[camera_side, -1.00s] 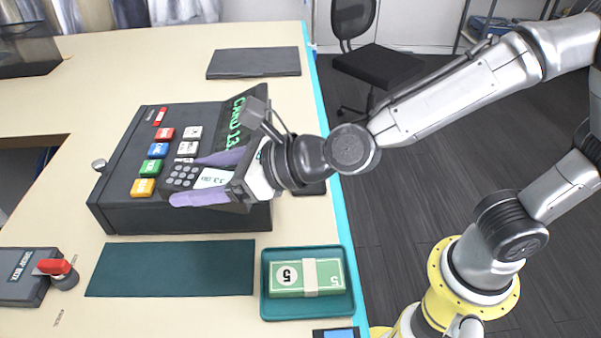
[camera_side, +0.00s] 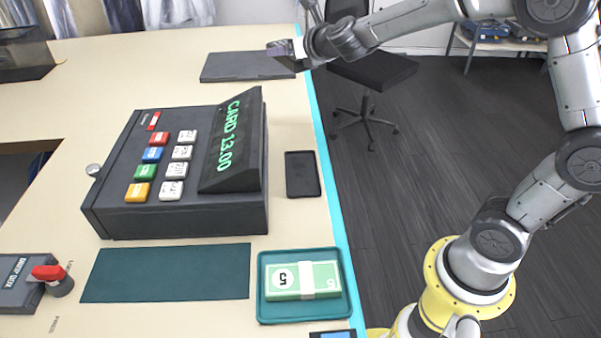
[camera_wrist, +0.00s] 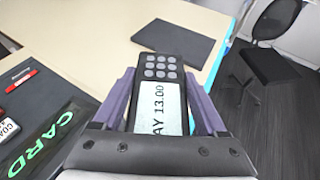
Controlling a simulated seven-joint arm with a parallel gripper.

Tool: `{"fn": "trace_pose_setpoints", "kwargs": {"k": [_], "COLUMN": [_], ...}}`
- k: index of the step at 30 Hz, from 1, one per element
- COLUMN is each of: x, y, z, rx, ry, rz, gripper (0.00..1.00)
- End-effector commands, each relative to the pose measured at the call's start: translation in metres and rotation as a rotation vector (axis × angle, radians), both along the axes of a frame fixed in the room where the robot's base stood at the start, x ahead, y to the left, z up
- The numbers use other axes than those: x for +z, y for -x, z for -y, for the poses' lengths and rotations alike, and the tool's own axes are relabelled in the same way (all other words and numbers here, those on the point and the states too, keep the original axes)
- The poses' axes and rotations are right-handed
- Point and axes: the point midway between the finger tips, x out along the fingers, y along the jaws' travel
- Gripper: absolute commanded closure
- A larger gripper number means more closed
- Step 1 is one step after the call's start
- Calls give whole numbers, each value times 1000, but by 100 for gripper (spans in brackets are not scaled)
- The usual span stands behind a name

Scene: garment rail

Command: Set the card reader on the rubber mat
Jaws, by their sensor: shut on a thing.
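The card reader (camera_wrist: 160,95), dark with round grey keys and a white screen ending in "AY 13.00", is held between the two purple fingers of my gripper (camera_wrist: 160,80). In the side view my gripper (camera_side: 284,52) is near the right end of the dark grey mat, which looks like the rubber mat (camera_side: 235,68). The reader is mostly hidden there. In the wrist view this mat (camera_wrist: 174,42) lies flat and bare beyond the reader's top end. The reader appears raised off the table; its exact height is unclear.
A black cash register (camera_side: 185,215) with a green "CARD 13.00" display stands mid-table. A green mat (camera_side: 165,272), a teal tray (camera_side: 262,312) with banknotes (camera_side: 302,280), a dark flat device (camera_side: 302,174) and a red-knobbed box (camera_side: 22,283) lie nearer. The table's right edge is teal.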

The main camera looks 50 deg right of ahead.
Motion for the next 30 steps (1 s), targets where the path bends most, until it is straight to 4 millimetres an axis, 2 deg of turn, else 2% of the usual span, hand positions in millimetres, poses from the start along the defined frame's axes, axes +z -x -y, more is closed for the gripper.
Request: {"fn": "trace_pose_setpoints", "kwargs": {"k": [3, 11, 22, 25, 30], "x": [-10, -43, -122, -134, -139], "y": [5, 21, 65, 72, 76], "z": [8, 10, -3, -4, -5], "rx": [-11, -9, 8, 8, 7], "ry": [3, 2, 2, 2, 1], "rz": [1, 1, 2, 2, 6], "gripper": [100, 100, 100, 100, 100]}}
